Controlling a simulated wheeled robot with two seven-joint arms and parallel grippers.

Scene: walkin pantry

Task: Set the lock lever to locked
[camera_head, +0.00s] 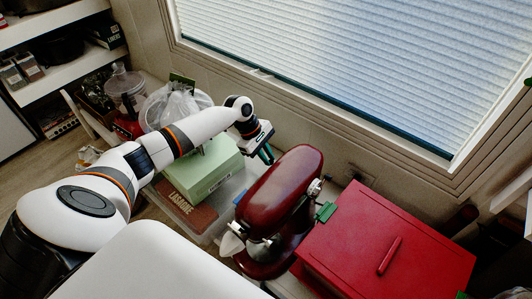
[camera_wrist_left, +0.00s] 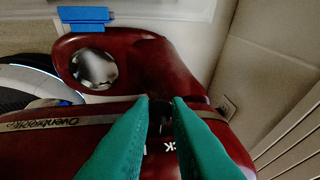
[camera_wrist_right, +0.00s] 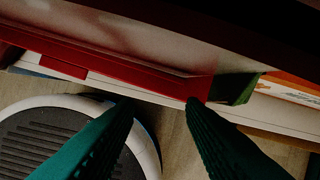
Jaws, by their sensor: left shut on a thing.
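A dark red stand mixer (camera_head: 280,190) stands at the middle of the head view, its head over its base. It also fills much of the left wrist view (camera_wrist_left: 130,55), with a grey lettered band (camera_wrist_left: 70,119) and part of a white label that reads "CK". My left gripper (camera_head: 266,153) is at the mixer's far side. In the left wrist view its green fingers (camera_wrist_left: 160,103) are shut on a small dark part, apparently the lock lever (camera_wrist_left: 160,116), mostly hidden between them. My right gripper (camera_wrist_right: 158,104) is open and empty in the right wrist view; the head view does not show it.
A red box (camera_head: 350,235) stands right of the mixer. A pale green box (camera_head: 203,170) and a brown "LASAGNE" packet (camera_head: 188,212) lie left of it. A wall and a window with a blind (camera_head: 340,60) are behind. The right wrist view shows a red edge (camera_wrist_right: 110,68) close by.

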